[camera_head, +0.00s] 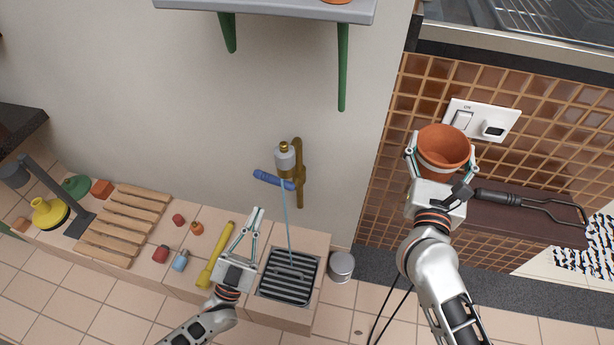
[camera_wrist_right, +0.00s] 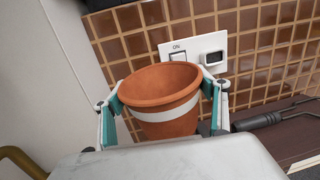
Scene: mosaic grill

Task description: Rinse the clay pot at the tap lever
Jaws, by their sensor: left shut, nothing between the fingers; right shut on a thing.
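The terracotta clay pot (camera_head: 443,148) with a white band is in my right gripper (camera_head: 440,158), in front of the tiled wall on the right. In the right wrist view the pot (camera_wrist_right: 160,98) stands roughly upright between the two fingers (camera_wrist_right: 162,108), its opening facing up. The brass tap (camera_head: 299,175) with a blue lever (camera_head: 273,180) is on the wall at the centre. A thin blue stream runs from it down to the drain grate (camera_head: 289,276). My left gripper (camera_head: 248,232) is shut and empty, left of the stream and below the lever.
A wall switch plate (camera_head: 481,120) is behind the pot. A black-handled tool (camera_head: 530,203) lies on the dark ledge at right. A metal can (camera_head: 341,266) stands beside the grate. A wooden rack (camera_head: 122,225), yellow tool (camera_head: 215,255) and small pieces are on the left counter. A shelf (camera_head: 270,8) overhangs.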

